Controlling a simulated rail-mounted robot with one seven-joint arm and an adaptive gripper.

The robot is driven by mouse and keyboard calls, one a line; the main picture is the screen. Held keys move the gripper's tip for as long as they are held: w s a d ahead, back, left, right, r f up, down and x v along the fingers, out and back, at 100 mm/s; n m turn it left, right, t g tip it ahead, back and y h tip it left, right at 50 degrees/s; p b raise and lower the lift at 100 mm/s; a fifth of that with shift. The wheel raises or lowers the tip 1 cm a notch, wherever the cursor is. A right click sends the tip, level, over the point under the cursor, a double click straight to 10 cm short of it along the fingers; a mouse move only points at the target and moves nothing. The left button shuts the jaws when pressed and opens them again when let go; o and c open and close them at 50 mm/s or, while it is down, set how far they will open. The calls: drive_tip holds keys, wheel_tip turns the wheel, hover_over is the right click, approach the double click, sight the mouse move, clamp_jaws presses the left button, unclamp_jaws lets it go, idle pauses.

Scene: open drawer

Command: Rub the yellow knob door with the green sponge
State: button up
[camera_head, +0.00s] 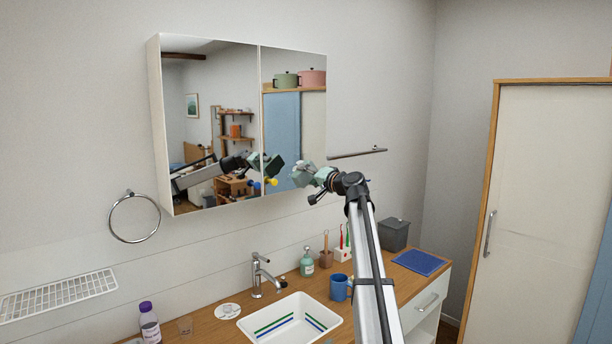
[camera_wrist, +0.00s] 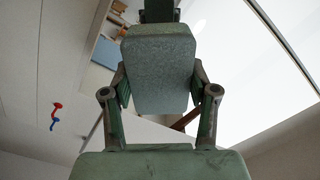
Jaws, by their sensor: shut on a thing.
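The mirrored wall cabinet (camera_head: 213,110) has two doors, both apparently shut. A small yellow knob (camera_head: 272,182) shows low on the right door (camera_head: 295,125), near the seam; a blue knob (camera_head: 256,185) shows on the left door's side. My gripper (camera_head: 303,175) is in front of the right door's lower right part, to the right of the yellow knob. In the wrist view my gripper (camera_wrist: 160,88) is shut on the green sponge (camera_wrist: 160,70), held between both fingers. The gap between sponge and mirror is hard to judge. My arm's reflection shows in the mirror.
Below are a counter (camera_head: 205,325), white sink (camera_head: 292,320), faucet (camera_head: 258,275), soap bottle (camera_head: 307,264) and blue mug (camera_head: 340,288). A towel bar (camera_head: 357,153) is right of the cabinet, a towel ring (camera_head: 134,218) left. Air before the cabinet looks clear.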

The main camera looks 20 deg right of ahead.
sight(294, 169)
drive_tip(key=shift+w+a+r, duration=0.1)
drive_tip(key=shift+w+a, duration=0.15)
drive_tip(key=shift+w, duration=0.3)
drive_tip(key=shift+p+x, duration=0.65)
drive_tip(key=shift+x, duration=1.5)
drive_tip(key=shift+w, duration=0.3)
drive_tip(key=shift+b+x, duration=0.45)
drive_tip(key=shift+x, duration=0.6)
drive_tip(key=shift+d, duration=0.1)
drive_tip(key=shift+w+d+b, duration=0.25)
drive_tip(key=shift+d+b, duration=0.3)
drive_tip(key=shift+d, duration=0.2)
drive_tip(key=shift+w+d+b, duration=0.2)
drive_tip(key=shift+d+b, duration=0.3)
drive_tip(key=shift+d, duration=0.25)
drive_tip(key=shift+w+d+b, duration=0.2)
drive_tip(key=shift+d+b, duration=0.2)
drive_tip(key=shift+d, duration=0.3)
drive_tip(key=shift+w+d+b, duration=0.25)
drive_tip(key=shift+d+b, duration=0.2)
drive_tip(key=shift+d, duration=0.25)
drive_tip(key=shift+w+d+b, duration=0.2)
drive_tip(key=shift+d+b, duration=0.2)
drive_tip(key=shift+d, duration=0.35)
drive_tip(key=d+b, duration=0.1)
drive_tip(key=w+d+b, duration=0.1)
drive_tip(key=d, duration=0.1)
drive_tip(key=shift+d, duration=0.3)
